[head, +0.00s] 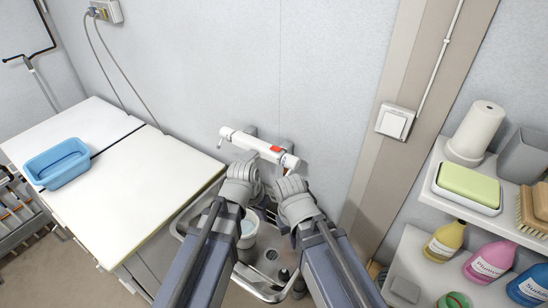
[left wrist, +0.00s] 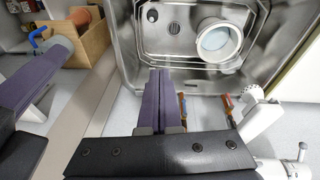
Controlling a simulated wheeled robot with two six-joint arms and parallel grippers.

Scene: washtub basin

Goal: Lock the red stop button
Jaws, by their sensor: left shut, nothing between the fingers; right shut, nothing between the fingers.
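The red stop button (head: 276,149) shows as a small red patch on the white tap fixture (head: 245,141) on the wall above the sink. Whether it is locked cannot be told. Part of a white fixture with a toothed knob (left wrist: 252,94) shows at the right of the left wrist view; no red part is visible there. My left gripper (head: 250,166) is just below and left of the button in the head view. Its dark fingers are together and empty in the left wrist view (left wrist: 160,73). My right gripper (head: 289,183) is shut below and right of the button.
The metal sink (head: 184,222) below holds a white bucket (head: 248,228). A white counter (head: 140,185) with a blue tub (head: 57,164) is at left. Shelves with bottles (head: 489,261) and a sponge (head: 468,185) stand at right. The wall above the fixture is clear.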

